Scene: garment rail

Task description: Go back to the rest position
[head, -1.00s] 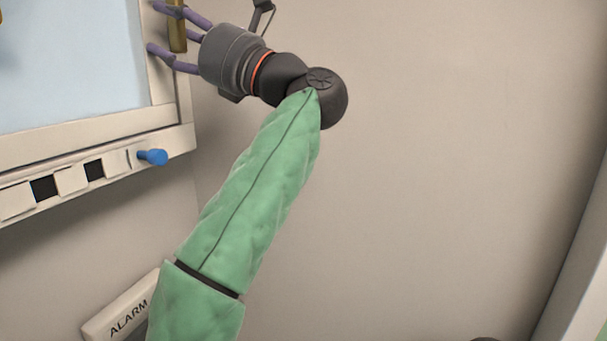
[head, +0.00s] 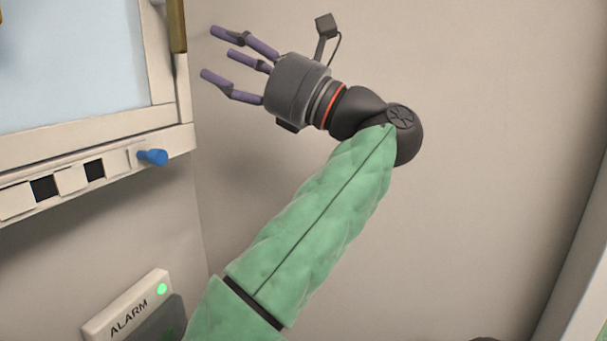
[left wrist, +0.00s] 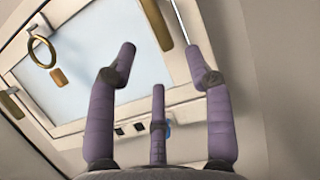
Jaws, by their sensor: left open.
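My left gripper (head: 222,62) is open and empty in the head view, with its purple fingers spread and pointing left toward the window frame. It stands in front of the bare wall, apart from the frame. In the left wrist view its fingers (left wrist: 155,75) are spread with nothing between them. The green-sleeved forearm behind it is mine. My right gripper does not show in either view.
A framed pale pane (head: 70,70) is at the left, with a brass handle (head: 177,25) on its edge. A blue knob (head: 153,157) sticks out below. An ALARM box (head: 128,308) with a green light is at lower left. A brass ring (left wrist: 42,52) hangs in the left wrist view. The wall at right is clear.

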